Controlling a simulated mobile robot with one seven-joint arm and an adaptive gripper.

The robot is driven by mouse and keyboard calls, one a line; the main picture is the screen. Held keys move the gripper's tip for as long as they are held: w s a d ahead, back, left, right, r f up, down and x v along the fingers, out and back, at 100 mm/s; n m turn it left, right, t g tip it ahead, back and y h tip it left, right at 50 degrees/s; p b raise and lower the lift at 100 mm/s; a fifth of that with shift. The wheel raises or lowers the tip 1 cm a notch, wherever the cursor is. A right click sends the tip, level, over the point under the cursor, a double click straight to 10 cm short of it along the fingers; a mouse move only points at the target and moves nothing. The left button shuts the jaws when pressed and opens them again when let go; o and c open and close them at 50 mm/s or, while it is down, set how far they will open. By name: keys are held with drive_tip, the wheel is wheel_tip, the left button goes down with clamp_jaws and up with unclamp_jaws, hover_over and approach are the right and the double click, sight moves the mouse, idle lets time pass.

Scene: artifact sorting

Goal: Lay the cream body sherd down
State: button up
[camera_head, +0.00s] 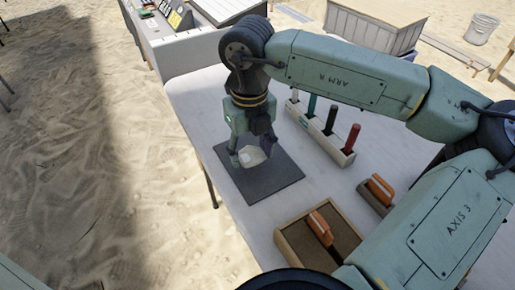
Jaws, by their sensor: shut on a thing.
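The cream body sherd (251,156) is a small pale piece between the fingertips of my gripper (250,158). My gripper points down and is shut on the sherd, over the dark grey square mat (270,181) on the white table. The fingers hide part of the sherd. I cannot tell whether the sherd touches the mat or hangs a little above it.
A rack (325,140) with several upright coloured-handled tools stands right of the mat. A wooden tray (297,241) and a smaller block (371,202), each with an orange-handled brush, lie nearer. The table's left edge (192,130) is close to the mat. Bare tabletop lies behind.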

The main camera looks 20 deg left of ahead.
drive_tip(key=s+a+r+b, duration=0.1)
drive_tip(key=s+b, duration=0.1)
drive_tip(key=s, duration=1.1)
drive_tip(key=shift+a+r+b, duration=0.15)
drive_tip(key=shift+a+b, duration=0.15)
drive_tip(key=shift+s, duration=0.1)
